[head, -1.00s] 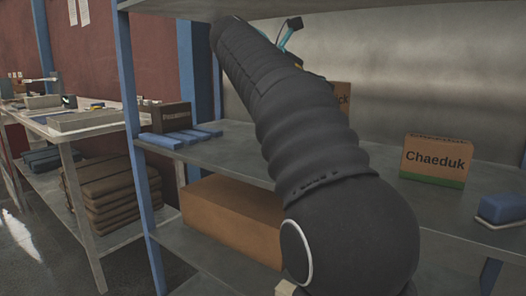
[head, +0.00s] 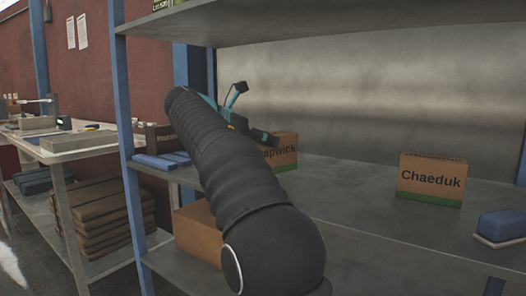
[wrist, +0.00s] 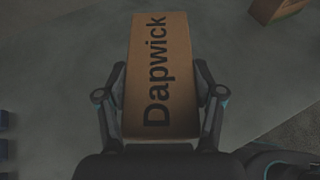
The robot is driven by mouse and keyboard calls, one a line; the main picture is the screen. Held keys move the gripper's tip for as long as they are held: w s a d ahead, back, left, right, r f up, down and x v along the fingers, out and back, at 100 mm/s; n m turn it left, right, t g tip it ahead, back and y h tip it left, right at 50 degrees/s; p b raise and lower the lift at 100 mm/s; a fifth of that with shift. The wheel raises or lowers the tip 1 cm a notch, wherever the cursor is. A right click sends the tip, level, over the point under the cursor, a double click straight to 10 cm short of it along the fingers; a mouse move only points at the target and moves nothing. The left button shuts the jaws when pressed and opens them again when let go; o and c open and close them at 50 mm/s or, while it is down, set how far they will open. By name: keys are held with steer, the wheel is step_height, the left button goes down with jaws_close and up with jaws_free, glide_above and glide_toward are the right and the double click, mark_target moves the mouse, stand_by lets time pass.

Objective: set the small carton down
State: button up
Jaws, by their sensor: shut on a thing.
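The small brown carton marked Dapwick (wrist: 160,70) is between the fingers of my gripper (wrist: 160,97) in the wrist view, with a finger against each side. In the head view the carton (head: 284,152) shows partly, with "apwick" and a green lower band visible. My arm hides its left part. My gripper (head: 262,136) is at its top, partly hidden by my arm. The carton looks upright, low over the middle shelf (head: 350,195). I cannot tell whether its base touches the shelf.
A Chaeduk carton (head: 432,181) stands to the right on the same shelf, and a blue item (head: 500,224) lies at the far right. Blue bars (head: 160,161) and a dark box (head: 160,137) are at the left. An upper shelf (head: 320,20) hangs above. Shelf between the two cartons is clear.

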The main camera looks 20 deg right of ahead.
steer(key=shift+f+b, duration=0.3)
steer(key=shift+f, duration=1)
steer(key=shift+f, duration=0.1)
steer(key=o, duration=1.6)
steer(key=shift+c, duration=0.2)
steer(key=shift+a, duration=0.1)
steer(key=p+v, duration=0.2)
steer(key=v, duration=1)
steer(key=shift+p, duration=0.3)
